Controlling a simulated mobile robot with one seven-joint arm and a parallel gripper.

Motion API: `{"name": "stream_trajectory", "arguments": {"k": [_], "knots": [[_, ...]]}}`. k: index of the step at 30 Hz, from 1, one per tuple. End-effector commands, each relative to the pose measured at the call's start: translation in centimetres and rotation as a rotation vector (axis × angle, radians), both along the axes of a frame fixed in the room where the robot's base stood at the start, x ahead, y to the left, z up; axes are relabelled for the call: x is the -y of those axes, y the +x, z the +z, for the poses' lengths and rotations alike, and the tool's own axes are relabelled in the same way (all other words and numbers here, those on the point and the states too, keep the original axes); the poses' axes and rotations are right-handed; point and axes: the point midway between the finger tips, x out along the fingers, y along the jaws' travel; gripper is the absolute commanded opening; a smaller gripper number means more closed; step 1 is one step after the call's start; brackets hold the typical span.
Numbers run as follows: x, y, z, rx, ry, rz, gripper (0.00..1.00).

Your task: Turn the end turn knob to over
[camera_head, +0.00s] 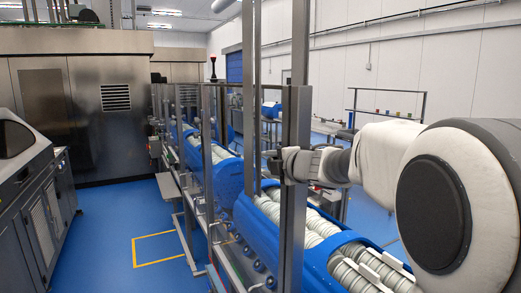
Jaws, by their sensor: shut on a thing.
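My gripper (277,165) is at the end of my white arm, which reaches in from the right. It is at the near steel post (294,220), at about mid-height of the picture. Its jaws are small and dark here. They are shut on a small dark part at the post, which I take to be the end turn knob. The gripper covers most of this part, so its pointer and marks cannot be read.
Blue tub carriers (262,232) with rows of pale ribbed rolls (290,218) stand along the line below my gripper. Steel posts and rails flank them. A steel machine (110,110) stands at the back left. Blue floor (115,225) is free to the left, with a yellow-marked square.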

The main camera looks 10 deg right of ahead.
Motion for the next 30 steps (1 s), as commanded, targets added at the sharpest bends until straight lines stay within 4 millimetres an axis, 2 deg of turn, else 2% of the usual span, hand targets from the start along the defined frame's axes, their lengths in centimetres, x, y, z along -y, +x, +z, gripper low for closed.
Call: {"name": "stream_trajectory", "arguments": {"k": [1,16,17,21,30], "knots": [[0.02,0.01,0.50,-0.011,-0.003,-0.001,0.00],[0.04,-0.06,-0.09,-0.034,-0.011,-0.001,0.00],[0.04,-0.06,-0.09,-0.034,-0.011,-0.001,0.54],[0.04,-0.07,-0.08,-0.034,-0.011,-0.001,0.78],[0.04,-0.14,-0.05,-0.034,-0.011,0.000,0.78]]}}
